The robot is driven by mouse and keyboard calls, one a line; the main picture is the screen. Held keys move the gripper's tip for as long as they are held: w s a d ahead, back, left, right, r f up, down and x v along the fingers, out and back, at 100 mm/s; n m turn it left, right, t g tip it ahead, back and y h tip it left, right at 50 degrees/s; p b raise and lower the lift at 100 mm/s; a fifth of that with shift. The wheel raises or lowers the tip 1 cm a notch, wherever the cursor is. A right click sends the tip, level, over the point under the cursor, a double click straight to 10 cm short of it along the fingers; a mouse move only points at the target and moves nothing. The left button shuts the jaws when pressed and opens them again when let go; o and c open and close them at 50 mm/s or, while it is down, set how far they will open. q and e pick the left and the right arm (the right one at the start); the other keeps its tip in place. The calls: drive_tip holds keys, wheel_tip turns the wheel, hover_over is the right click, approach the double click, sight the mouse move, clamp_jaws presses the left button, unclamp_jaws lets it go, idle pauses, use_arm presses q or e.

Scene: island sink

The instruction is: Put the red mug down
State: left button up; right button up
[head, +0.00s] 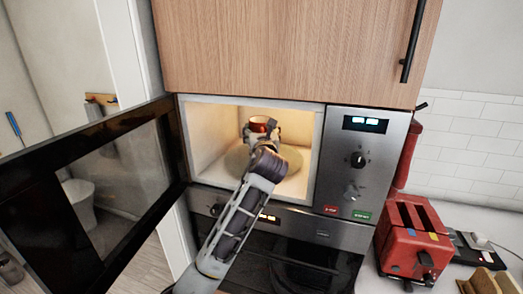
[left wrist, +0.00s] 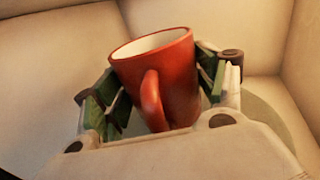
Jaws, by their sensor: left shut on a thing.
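The red mug (head: 258,124) is inside the lit microwave, above the round turntable plate (head: 236,158). In the left wrist view the red mug (left wrist: 165,80) looks slightly tilted, with its white inside and its handle facing the camera. My left gripper (head: 262,133) reaches into the microwave and is shut on the mug. Its fingers press the mug's sides in the left wrist view (left wrist: 160,92). The mug's base is hidden, so I cannot tell whether it touches the plate. My right gripper is not in view.
The microwave door (head: 110,180) stands wide open at the left. A control panel (head: 358,165) borders the opening at the right. A wooden cabinet (head: 290,50) hangs above. A red toaster (head: 411,238) stands on the counter at the right.

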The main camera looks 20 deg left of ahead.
use_arm(q)
drive_tip(key=shift+f, duration=1.45)
drive_tip(key=shift+f, duration=0.1)
drive_tip(key=shift+f, duration=1.35)
drive_tip(key=shift+w+f+p, duration=0.15)
drive_tip(key=shift+f+p, duration=0.25)
drive_tip(key=shift+f, duration=0.1)
drive_tip(key=o, duration=1.2)
drive_tip(key=shift+f, duration=0.15)
drive_tip(key=shift+b+v, duration=0.85)
drive_tip(key=shift+v, duration=5.2)
